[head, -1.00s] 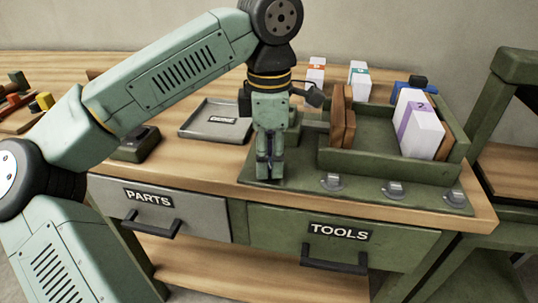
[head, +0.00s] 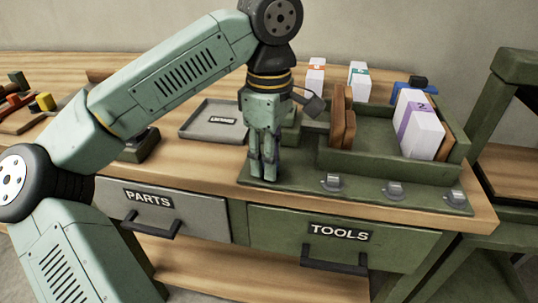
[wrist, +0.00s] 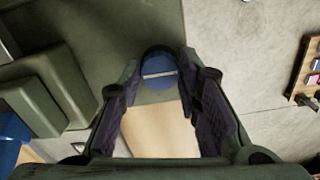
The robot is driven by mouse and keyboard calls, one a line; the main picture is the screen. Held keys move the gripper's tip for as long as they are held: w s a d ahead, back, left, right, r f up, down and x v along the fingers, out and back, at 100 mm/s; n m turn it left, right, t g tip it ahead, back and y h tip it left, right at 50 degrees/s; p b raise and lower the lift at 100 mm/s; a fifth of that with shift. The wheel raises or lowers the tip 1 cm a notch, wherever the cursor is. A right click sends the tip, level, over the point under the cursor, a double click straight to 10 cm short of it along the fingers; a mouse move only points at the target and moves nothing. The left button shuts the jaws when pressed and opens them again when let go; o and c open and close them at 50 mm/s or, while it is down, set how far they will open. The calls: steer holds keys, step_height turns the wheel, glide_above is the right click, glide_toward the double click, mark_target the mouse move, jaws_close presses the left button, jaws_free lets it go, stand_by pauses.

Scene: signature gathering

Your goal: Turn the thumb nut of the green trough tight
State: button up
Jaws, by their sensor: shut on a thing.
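The green trough (head: 385,130) stands on a green base plate (head: 305,192) at the front right of the bench and holds white packs and brown dividers. My gripper (head: 264,175) points straight down at the left end of the plate. In the wrist view, a round blue knob (wrist: 157,63) with a pale bar across it sits between the fingertips of my gripper (wrist: 158,77). It looks like the thumb nut, and my gripper is shut on it. In the head view the fingers hide it. How tight it is cannot be seen.
A grey tray (head: 210,125) lies behind left. The PARTS drawer (head: 150,207) and TOOLS drawer (head: 345,238) are below. A green-framed stand (head: 515,150) is at right.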

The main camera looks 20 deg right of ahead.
steer(key=o, duration=1.1)
steer(key=shift+o, duration=0.2)
step_height(320, 180, up, 12)
stand_by(0.3)
